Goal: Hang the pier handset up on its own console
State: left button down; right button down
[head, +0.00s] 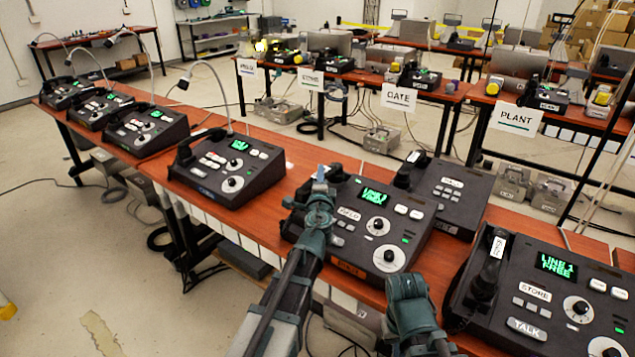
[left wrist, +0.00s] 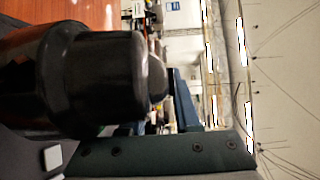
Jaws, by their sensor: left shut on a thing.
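My left gripper (head: 318,192) is shut on a black handset (head: 336,174) at the upper left of a dark console (head: 385,235) with a green screen. In the left wrist view, a thick black rounded handset end (left wrist: 95,80) fills the left, close to the camera. I cannot read a pier name on the handset or console, and cannot tell whether the handset touches its cradle. My right gripper (head: 408,285) is low in front of that console's right part; its jaws are unclear.
The STORE console (head: 545,300) stands at the right with its handset (head: 488,265) on it. Another console (head: 450,190) is behind, and one (head: 230,170) is to the left with a gooseneck lamp. Bare red table (head: 290,165) shows between consoles.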

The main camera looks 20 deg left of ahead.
pick_arm(q)
jog(key=shift+x, duration=1.6)
jog(key=f+b, duration=0.3)
jog(key=shift+s+a+f, duration=0.15)
jog(key=shift+s+f, duration=0.05)
jog(key=shift+f+b, duration=0.25)
jog(key=shift+b, duration=0.2)
jog(key=shift+r, duration=0.1)
jog(key=c, duration=0.6)
grip_release()
